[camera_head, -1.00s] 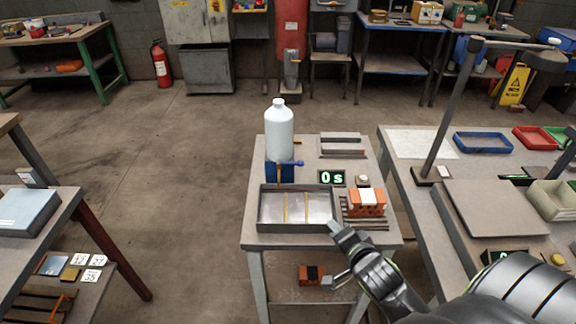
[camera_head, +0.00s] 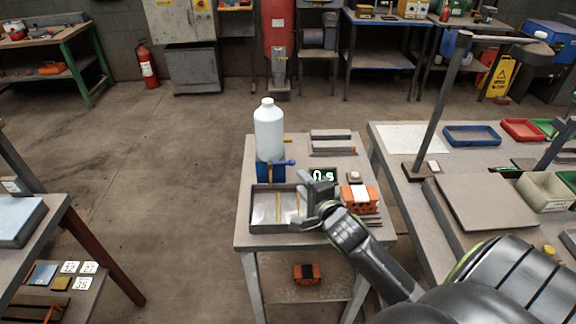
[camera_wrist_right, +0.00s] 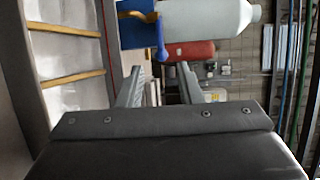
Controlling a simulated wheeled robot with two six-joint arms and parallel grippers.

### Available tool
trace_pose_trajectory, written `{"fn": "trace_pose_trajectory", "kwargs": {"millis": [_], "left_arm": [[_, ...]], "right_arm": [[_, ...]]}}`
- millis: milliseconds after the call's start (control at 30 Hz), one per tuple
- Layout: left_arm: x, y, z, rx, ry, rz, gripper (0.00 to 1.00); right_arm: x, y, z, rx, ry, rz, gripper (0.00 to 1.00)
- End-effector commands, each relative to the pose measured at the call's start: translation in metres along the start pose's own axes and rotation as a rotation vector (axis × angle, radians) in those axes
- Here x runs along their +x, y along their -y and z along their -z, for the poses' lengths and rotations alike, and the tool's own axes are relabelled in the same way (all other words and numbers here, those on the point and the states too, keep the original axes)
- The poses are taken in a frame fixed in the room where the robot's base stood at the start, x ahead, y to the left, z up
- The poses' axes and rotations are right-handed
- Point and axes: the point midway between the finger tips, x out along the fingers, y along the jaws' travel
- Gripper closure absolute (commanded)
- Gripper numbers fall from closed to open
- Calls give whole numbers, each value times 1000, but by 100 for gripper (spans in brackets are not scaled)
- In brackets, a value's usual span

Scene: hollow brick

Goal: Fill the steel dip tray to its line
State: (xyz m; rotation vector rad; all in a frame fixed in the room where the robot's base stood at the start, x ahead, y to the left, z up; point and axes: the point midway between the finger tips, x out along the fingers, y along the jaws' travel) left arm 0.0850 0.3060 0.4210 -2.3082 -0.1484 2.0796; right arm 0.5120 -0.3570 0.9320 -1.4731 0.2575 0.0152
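The steel dip tray (camera_head: 262,229) lies on the small middle table, with yellow strips across its bright floor; I cannot tell any liquid in it. Behind it a white bottle (camera_head: 269,135) stands upright on a blue stand (camera_head: 268,172). A blue lever (camera_head: 285,163) sticks out to the right of the stand. My right gripper (camera_head: 318,196) is over the tray's right end, short of the lever. In the right wrist view my gripper (camera_wrist_right: 161,88) is open and empty, with the blue lever (camera_wrist_right: 160,40) ahead of its fingers. My left gripper is out of view.
A display (camera_head: 323,175) reading 0 s stands right of the stand. An orange hollow brick (camera_head: 359,202) with a white top sits right of the tray, close to my right arm. Another brick (camera_head: 306,272) lies on the lower shelf. Grey bars (camera_head: 333,148) lie at the back right.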

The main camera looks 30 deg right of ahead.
Motion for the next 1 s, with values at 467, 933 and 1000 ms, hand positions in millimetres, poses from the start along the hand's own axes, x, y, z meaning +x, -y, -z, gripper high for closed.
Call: {"fn": "trace_pose_trajectory", "kwargs": {"millis": [467, 933, 1000], "left_arm": [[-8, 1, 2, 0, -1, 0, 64], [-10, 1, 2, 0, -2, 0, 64], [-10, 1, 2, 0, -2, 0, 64]], "right_arm": [[79, 1, 0, -1, 0, 0, 68], [99, 0, 0, -1, 0, 0, 68], [99, 0, 0, -1, 0, 0, 68]]}}
